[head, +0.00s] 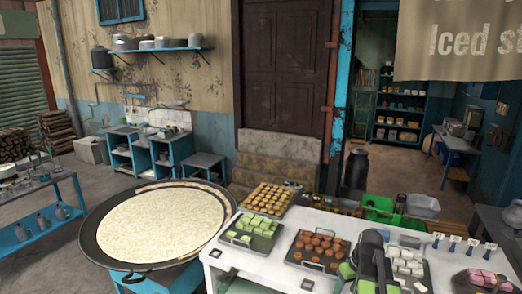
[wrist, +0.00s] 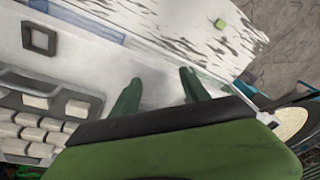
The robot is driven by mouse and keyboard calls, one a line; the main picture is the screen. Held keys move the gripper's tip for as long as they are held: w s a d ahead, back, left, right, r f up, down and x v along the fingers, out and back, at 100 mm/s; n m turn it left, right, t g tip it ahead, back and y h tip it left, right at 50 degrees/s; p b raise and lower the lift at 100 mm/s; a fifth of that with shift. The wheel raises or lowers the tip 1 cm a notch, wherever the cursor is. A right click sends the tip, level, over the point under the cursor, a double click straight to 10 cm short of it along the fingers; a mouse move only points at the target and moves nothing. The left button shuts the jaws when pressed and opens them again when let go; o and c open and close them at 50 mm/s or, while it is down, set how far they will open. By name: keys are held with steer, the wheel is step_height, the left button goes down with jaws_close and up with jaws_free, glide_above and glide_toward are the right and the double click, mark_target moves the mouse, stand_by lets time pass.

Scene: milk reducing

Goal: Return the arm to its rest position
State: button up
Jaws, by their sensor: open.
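My arm (head: 371,262) stands folded over the white counter (head: 262,268) at the lower right of the head view. Its dark upper part stands between the tray of brown sweets and the tray of white sweets. In the wrist view my gripper (wrist: 160,88) shows two green fingers spread apart with nothing between them. The pale counter surface (wrist: 160,62) lies behind the fingers. In the head view the fingertips cannot be made out clearly.
Trays of green sweets (head: 253,227), brown sweets (head: 318,246) and white sweets (head: 407,262) stand close around the arm. A wide pan of milk (head: 160,222) stands left of the counter. A small green block (wrist: 220,23) lies apart in the wrist view.

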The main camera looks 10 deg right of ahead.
steer(key=a+g+h, duration=0.1)
steer(key=a, duration=2.6)
step_height(320, 180, down, 22)
steer(key=s+b, duration=0.1)
steer(key=b, duration=2.1)
steer(key=shift+s+f+m+g, duration=0.2)
steer(key=shift+s+m+g, duration=0.1)
steer(key=shift+m+g, duration=0.1)
